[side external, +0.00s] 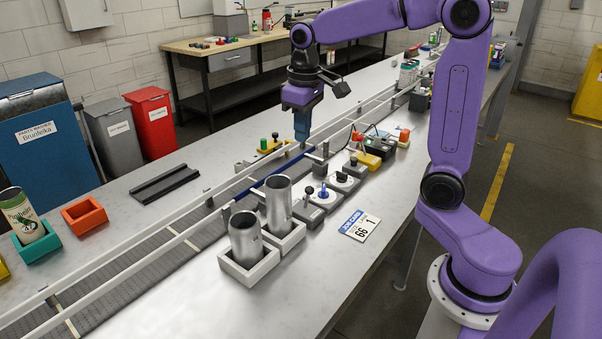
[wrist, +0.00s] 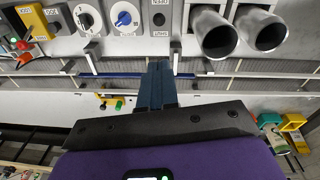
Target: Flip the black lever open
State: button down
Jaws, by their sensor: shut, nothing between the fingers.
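My gripper (side external: 301,137) points down over the conveyor, behind the row of control boxes. Its blue fingers are shut and empty in the wrist view (wrist: 158,68). A small black lever with a round knob (side external: 309,190) stands up from a grey box beside the metal cans. In the wrist view, a black knob on the box (wrist: 159,19) next to the cans appears to be the same lever. My fingers are apart from it. Other black controls (side external: 341,177) sit farther along the row, so which one is the task's lever is not certain.
Two metal cans (side external: 246,238) stand in white holders at the row's near end. A blue dial (side external: 323,191) sits beside the lever box. A job card (side external: 359,225) lies on the clear table front.

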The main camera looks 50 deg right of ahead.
jog(key=w+a+f+g, duration=0.1)
jog(key=w+g, duration=0.3)
jog(key=w, duration=0.3)
jog(key=h, duration=0.1)
send_near(309, 187)
jog(key=w+f, duration=0.4)
jog(key=f, duration=0.1)
jog(key=shift+m+g, duration=0.3)
jog(key=shift+s+d+f, duration=0.15)
jog(key=shift+s+f, duration=0.2)
jog(key=shift+s, duration=0.3)
jog(key=shift+s+d+f, duration=0.15)
jog(key=shift+s+f, duration=0.25)
jog(key=shift+s, duration=0.25)
jog(key=shift+s+d+f, duration=0.15)
jog(key=shift+s+f, duration=0.2)
jog(key=shift+s, duration=0.25)
jog(key=shift+s+r+t, duration=0.1)
jog(key=shift+s+t, duration=0.5)
jog(key=shift+t, duration=0.1)
jog(key=shift+s, duration=0.6)
